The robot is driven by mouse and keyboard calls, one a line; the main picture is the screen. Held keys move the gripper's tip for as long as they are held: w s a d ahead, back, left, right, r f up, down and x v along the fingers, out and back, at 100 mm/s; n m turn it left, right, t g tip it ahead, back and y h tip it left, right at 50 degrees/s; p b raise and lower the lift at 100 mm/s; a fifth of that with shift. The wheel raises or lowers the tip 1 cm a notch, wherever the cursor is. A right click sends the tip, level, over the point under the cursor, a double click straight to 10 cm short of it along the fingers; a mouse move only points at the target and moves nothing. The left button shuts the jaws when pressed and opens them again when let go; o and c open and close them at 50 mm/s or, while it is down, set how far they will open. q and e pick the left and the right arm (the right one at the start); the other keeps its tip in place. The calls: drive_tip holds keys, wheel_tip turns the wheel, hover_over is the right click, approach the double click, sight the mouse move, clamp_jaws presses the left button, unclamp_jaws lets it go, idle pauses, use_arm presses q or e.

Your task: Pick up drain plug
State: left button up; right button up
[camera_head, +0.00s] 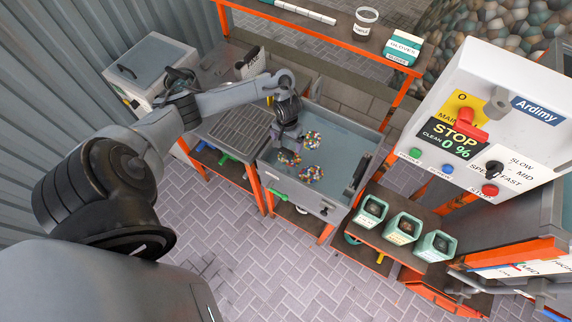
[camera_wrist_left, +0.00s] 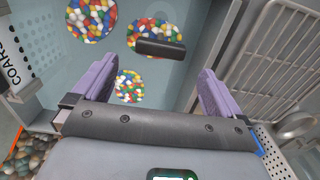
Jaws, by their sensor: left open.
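My left gripper (camera_head: 290,142) hangs over the grey basin (camera_head: 330,119), above its piles of coloured pellets. In the left wrist view the gripper (camera_wrist_left: 157,70) is open, its two purple fingers wide apart with nothing between them. A dark flat bar (camera_wrist_left: 160,48) lies ahead of the fingertips, across the edge of a pellet pile; I cannot tell if it is the drain plug. In the head view a black piece (camera_head: 357,174) leans at the basin's right side. No plug is clearly recognisable, and my gripper hides part of the basin floor. My right gripper is not in view.
A grated drain board (camera_head: 240,129) adjoins the basin on the left. A shelf above holds a jar (camera_head: 364,22) and a gloves box (camera_head: 403,47). A control box with a red STOP switch (camera_head: 462,129) stands right. Several green containers (camera_head: 370,211) stand at lower right.

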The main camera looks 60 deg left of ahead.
sight(286, 154)
use_arm(q)
wheel_tip(286, 154, down, 4)
drive_tip(key=shift+s+d+r+b, duration=0.1)
drive_tip(key=shift+r+b, duration=0.1)
drive_tip(key=shift+b, duration=0.15)
drive_tip(key=shift+s+d+f+b, duration=0.15)
drive_tip(key=shift+f+b, duration=0.1)
drive_tip(key=shift+f, duration=0.9)
drive_tip(key=shift+s+a+f+b, duration=0.1)
drive_tip(key=shift+f+b, duration=0.15)
drive_tip(key=shift+f, duration=1.4)
drive_tip(key=c, duration=1.4)
